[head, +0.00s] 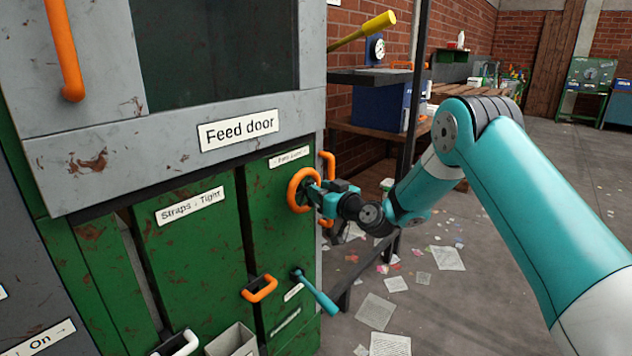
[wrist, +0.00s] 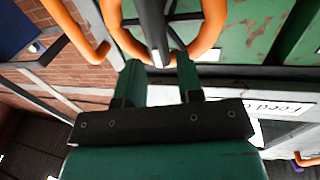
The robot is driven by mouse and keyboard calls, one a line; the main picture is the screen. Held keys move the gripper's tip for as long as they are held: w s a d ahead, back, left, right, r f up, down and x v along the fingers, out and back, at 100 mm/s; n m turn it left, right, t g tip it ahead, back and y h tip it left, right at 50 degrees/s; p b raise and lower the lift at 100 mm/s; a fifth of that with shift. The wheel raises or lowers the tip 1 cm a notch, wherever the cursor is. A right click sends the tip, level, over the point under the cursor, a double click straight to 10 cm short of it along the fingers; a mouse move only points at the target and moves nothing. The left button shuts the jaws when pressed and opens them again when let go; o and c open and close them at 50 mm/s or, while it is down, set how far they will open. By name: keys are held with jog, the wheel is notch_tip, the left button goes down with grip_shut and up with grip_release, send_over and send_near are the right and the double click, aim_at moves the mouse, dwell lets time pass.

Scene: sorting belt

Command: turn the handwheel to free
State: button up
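The orange handwheel (head: 291,190) is on the right green panel of the machine, below a small label too blurred to read. In the wrist view the handwheel (wrist: 213,22) fills the top middle, with a dark bar crossing its ring. My gripper (head: 316,190) is at the wheel's right side. In the wrist view my gripper (wrist: 158,64) has its two fingers apart at the near rim, with the dark bar's end between them. I see gaps beside the bar; whether a finger touches the rim I cannot tell.
An orange handle (head: 328,163) stands close behind my gripper. Below are a teal lever (head: 318,293) and an orange pull handle (head: 259,290). The grey feed door (head: 165,140) overhangs above. A workbench (head: 372,128) stands at the right; papers lie on the open floor.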

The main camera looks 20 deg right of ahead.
aim_at(301, 189)
jog(key=shift+x, duration=1.1)
grip_shut()
jog(key=shift+f, duration=0.1)
